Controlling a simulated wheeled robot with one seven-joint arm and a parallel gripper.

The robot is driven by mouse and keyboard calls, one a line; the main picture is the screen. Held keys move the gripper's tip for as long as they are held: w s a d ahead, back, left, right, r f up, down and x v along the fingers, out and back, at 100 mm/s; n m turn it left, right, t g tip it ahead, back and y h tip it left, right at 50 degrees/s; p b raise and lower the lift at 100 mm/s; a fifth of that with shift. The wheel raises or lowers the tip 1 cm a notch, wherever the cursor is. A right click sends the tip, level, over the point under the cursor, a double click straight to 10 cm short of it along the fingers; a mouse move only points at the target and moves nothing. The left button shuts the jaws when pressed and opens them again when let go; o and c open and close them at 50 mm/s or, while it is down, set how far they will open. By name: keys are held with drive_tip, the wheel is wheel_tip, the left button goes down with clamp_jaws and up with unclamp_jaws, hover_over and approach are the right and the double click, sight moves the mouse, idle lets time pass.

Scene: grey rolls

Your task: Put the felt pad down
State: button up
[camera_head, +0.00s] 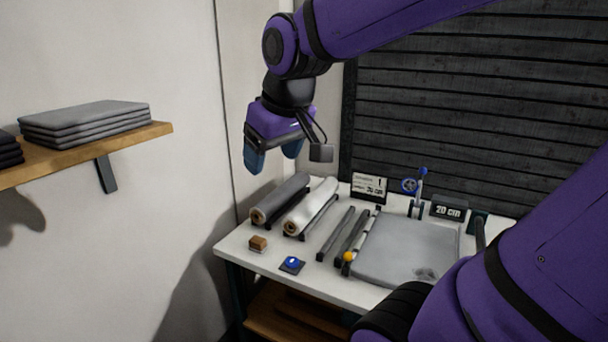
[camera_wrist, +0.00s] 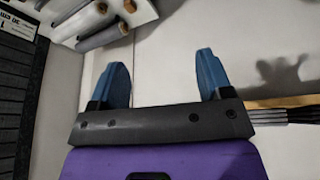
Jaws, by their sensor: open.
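My gripper (camera_head: 272,160) is open and empty, raised above the back left of the white table. Its two blue fingers stand apart with nothing between them in the wrist view (camera_wrist: 162,75). A flat grey felt sheet (camera_head: 400,245) lies on the right part of the table, well apart from my gripper; my arm covers its near right corner. A stack of grey felt pads (camera_head: 85,122) sits on the wooden shelf at the left. I cannot tell which of these is the task's felt pad.
Grey (camera_head: 280,197) and white (camera_head: 311,205) rolls lie on the table (camera_head: 228,250). The wooden shelf (camera_head: 110,143) juts from the wall.

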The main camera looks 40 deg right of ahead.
drive_tip(key=s+a, duration=0.1)
drive_tip(key=s, duration=0.8)
drive_tip(key=shift+f+m+t, duration=0.3)
drive_tip(key=shift+f+m, duration=0.05)
drive_tip(key=shift+m, duration=0.05)
drive_tip(key=shift+a, duration=0.1)
idle(0.4)
